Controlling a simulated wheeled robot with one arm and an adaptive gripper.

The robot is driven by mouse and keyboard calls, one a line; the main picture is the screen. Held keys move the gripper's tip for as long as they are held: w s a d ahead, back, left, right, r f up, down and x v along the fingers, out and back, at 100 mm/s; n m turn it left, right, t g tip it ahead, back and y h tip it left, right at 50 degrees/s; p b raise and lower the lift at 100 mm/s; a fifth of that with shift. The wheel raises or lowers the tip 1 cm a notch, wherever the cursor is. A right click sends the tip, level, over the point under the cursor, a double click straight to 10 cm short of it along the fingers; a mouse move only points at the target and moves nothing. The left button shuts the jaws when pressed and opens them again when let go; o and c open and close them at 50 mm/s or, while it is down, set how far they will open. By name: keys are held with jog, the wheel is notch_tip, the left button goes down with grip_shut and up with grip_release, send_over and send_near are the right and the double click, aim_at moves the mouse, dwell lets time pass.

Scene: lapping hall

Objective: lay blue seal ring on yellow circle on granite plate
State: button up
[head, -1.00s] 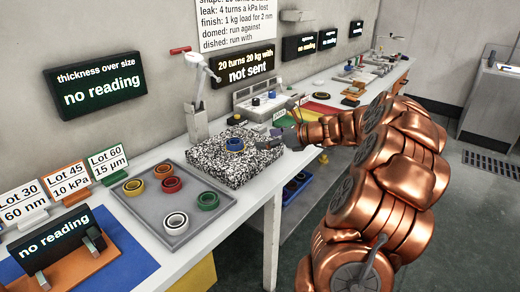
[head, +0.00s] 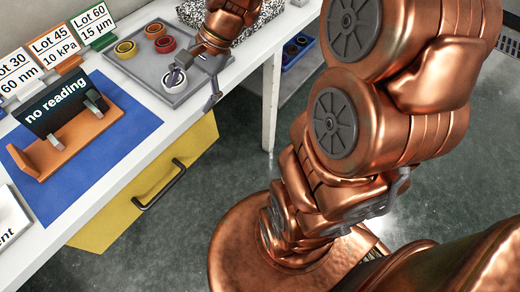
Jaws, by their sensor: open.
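The speckled granite plate (head: 188,14) shows only as a strip at the top of the head view, partly behind my arm. The blue seal ring and the yellow circle are not in view now. A second earlier, the blue ring lay on the granite plate. My gripper (head: 195,84) is open over the front right of the grey tray (head: 140,70). One finger is close to a white ring (head: 174,79); I cannot tell whether they touch. No ring is seen held between the fingers.
An orange stand with a "no reading" display (head: 62,102) sits on a blue mat (head: 120,135). A yellow drawer (head: 150,190) is below.

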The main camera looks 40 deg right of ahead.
jog(key=s+d+f+n+g+h, duration=0.1)
jog(key=s+f+n+g+h, duration=0.1)
jog(key=s+n, duration=0.4)
jog(key=s+d+f+n+g+h, duration=0.1)
jog(key=s+n+h, duration=0.3)
jog(key=s, duration=1.1)
jog(key=shift+s+f+n+g+h, duration=0.25)
jog(key=shift+f+n+g, duration=0.35)
jog(key=shift+n, duration=0.6)
jog(key=shift+d, duration=0.1)
notch_tip(320, 180, up, 16)
jog(key=w+t+p, duration=0.1)
jog(key=p, duration=1.4)
jog(key=shift+w+r, duration=0.15)
jog(key=shift+r, duration=0.1)
